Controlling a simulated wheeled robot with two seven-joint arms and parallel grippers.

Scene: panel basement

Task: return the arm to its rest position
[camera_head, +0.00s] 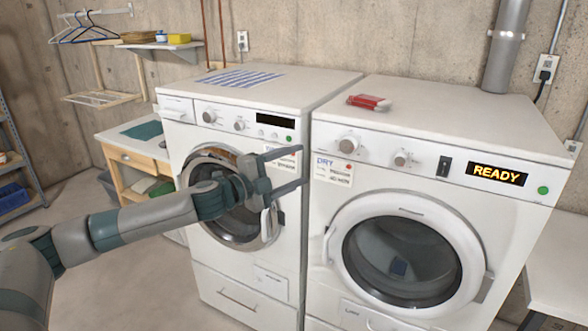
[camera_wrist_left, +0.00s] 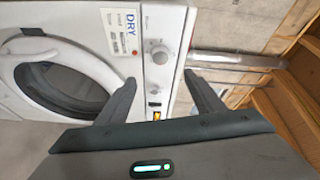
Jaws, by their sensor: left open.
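My left arm comes in from the left in the head view. Its gripper (camera_head: 290,170) is open and empty, in front of the left washing machine (camera_head: 245,100) near its round door (camera_head: 225,225). The gripper partly hides that door. In the left wrist view, the two fingers of the left gripper (camera_wrist_left: 160,95) are spread apart with nothing between them. Beyond them is the machine labelled DRY (camera_wrist_left: 155,20), turned sideways in that view. My right gripper is in neither view.
The dryer (camera_head: 400,140) on the right shows READY and its door looks shut. A red and white item (camera_head: 368,102) lies on top of it. A wooden cabinet (camera_head: 140,160), a wall shelf (camera_head: 160,45) and a shelf rack (camera_head: 15,165) stand left. Some floor is clear at left.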

